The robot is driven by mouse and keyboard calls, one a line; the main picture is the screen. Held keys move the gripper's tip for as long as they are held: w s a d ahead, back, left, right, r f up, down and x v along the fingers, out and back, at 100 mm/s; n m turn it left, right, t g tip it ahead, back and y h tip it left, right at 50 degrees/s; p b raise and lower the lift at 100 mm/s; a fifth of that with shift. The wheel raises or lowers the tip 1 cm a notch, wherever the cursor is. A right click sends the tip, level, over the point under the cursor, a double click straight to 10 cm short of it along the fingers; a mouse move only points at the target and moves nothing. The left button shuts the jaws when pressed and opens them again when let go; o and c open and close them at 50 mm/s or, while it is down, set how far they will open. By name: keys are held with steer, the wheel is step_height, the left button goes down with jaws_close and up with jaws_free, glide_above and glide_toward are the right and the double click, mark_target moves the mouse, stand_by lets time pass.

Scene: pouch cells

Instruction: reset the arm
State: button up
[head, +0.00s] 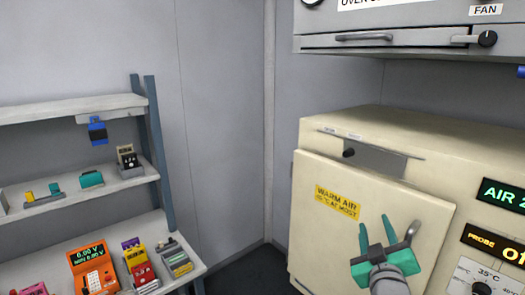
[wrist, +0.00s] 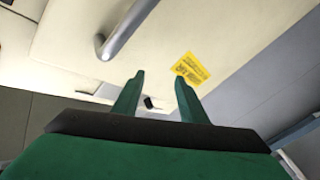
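My gripper (head: 375,238) is in front of the cream oven's door in the head view, at the lower right. Its two green fingers stand apart with nothing between them. In the wrist view my gripper (wrist: 155,95) also shows open and empty, with the door behind it. The door's grey handle (head: 412,233) is just right of the fingers in the head view. The handle (wrist: 125,30) appears beyond the fingers to the upper left in the wrist view. I cannot tell whether a finger touches it.
The cream oven (head: 440,130) has a yellow warm air label (head: 337,202) on its door, which looks slightly ajar. A grey hood (head: 400,40) hangs above. Shelves (head: 75,108) at the left hold an orange meter (head: 92,268) and several small devices. Bare wall lies between.

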steer(key=s+a+f+m, duration=0.1)
steer(key=s+a+f, duration=0.25)
steer(key=f, duration=0.45)
steer(key=s+a+f+m+y, duration=0.1)
steer(key=s+a+f, duration=0.1)
steer(key=a+f, duration=0.4)
steer(key=s+a+f+m, duration=0.1)
steer(key=s+a+f, duration=0.2)
steer(key=f, duration=0.6)
steer(key=s+a+f+m+g+y, duration=0.1)
steer(key=s+a+f, duration=0.7)
steer(key=s+f, duration=0.3)
steer(key=s+a+y, duration=0.1)
steer(key=s+a, duration=0.2)
steer(key=s, duration=0.9)
steer(key=s+a+g+y, duration=0.1)
steer(key=s+a, duration=0.3)
steer(key=s, duration=0.9)
steer(key=shift+a+r+y, duration=0.2)
steer(key=shift+a+y, duration=0.1)
